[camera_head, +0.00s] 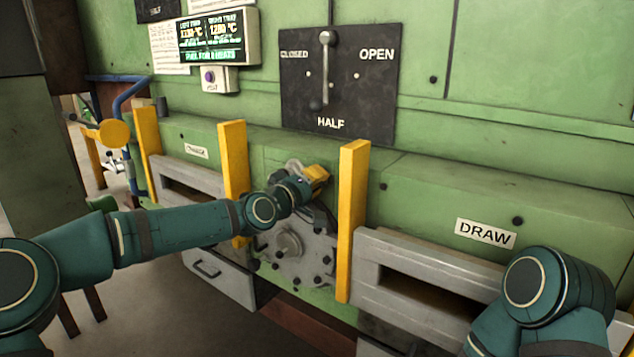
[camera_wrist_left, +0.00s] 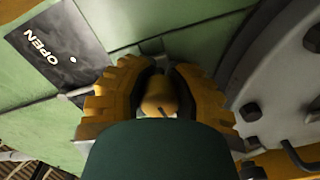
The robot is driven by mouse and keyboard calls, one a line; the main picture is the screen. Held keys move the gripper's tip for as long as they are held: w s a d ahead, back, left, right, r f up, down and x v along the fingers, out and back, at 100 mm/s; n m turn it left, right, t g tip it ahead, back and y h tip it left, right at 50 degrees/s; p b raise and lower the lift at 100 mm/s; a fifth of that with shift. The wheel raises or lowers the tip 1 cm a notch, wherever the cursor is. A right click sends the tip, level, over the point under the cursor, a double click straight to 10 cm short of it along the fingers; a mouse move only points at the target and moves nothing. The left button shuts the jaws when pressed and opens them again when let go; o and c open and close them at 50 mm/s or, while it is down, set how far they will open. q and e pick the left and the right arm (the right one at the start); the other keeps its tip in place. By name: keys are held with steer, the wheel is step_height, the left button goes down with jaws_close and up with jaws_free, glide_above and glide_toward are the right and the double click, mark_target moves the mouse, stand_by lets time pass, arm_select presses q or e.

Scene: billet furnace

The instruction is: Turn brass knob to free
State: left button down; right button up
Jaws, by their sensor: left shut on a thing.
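My left gripper (camera_head: 316,176) has yellow fingers and reaches the top of the grey bolted plate (camera_head: 318,248) between two yellow posts. In the left wrist view my left gripper (camera_wrist_left: 155,82) is shut on the brass knob (camera_wrist_left: 158,97), a rounded yellow-brown piece between its fingers. In the head view the gripper and wrist hide the knob, so its turn position cannot be read. My right arm shows at the lower right of the head view, but its gripper is out of view.
Yellow posts (camera_head: 353,222) and (camera_head: 233,180) stand close on either side of my left wrist. A black lever panel (camera_head: 300,100) marked CLOSED, HALF and OPEN is above. The DRAW slot frame (camera_head: 425,270) is at right. A screen (camera_head: 219,37) hangs upper left.

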arm_select(q)
steer(key=shift+f, duration=0.25)
steer(key=c, duration=0.7)
jaws_free()
steer(key=shift+s+a+r, duration=0.15)
steer(key=shift+o, duration=0.2)
steer(key=shift+r, duration=0.1)
steer(key=v, duration=1.2)
